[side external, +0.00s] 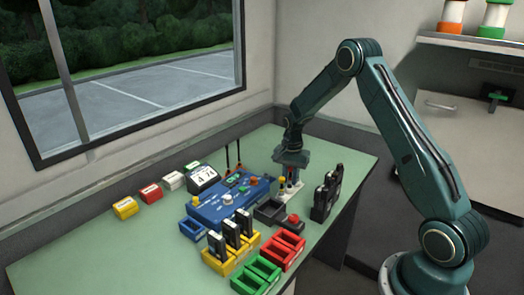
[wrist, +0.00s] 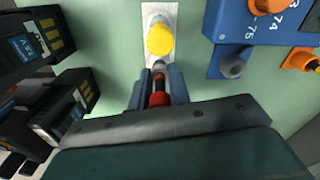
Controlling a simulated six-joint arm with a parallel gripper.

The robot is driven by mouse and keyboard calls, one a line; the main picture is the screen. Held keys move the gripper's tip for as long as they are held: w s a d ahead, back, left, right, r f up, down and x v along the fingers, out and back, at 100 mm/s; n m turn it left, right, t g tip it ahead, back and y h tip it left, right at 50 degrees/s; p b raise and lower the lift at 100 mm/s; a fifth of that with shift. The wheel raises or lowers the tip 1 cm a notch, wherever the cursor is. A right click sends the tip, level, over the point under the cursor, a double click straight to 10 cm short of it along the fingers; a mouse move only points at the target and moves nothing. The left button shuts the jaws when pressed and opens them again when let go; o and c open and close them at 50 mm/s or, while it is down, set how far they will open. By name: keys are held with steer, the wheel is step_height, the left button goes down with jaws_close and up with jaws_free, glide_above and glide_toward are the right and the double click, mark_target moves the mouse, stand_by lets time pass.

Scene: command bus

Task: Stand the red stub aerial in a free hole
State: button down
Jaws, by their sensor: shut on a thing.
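My gripper (wrist: 157,92) is shut on the red stub aerial (wrist: 157,98), whose grey end points away from the palm. In the side external view my gripper (side external: 291,162) points down over the white strip (side external: 293,190) at the back right of the bench. The strip also shows in the wrist view (wrist: 152,10). A yellow-capped aerial (wrist: 160,40) stands in the strip, just beyond the held aerial. The near part of the strip is hidden by the held aerial and fingers, so I cannot see a free hole or whether the aerial touches the strip.
A blue console (side external: 225,203) with knobs stands left of the strip. Black radios (side external: 327,190) stand close on the right. A dark tray (side external: 268,211) and a red button (side external: 293,219) are in front. Yellow, green and red holders fill the bench's front.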

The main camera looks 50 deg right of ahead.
steer(key=shift+f, duration=0.85)
steer(key=c, duration=0.9)
jaws_free()
steer(key=shift+r, duration=0.1)
steer(key=shift+r, duration=3.4)
steer(key=shift+a+r, duration=0.1)
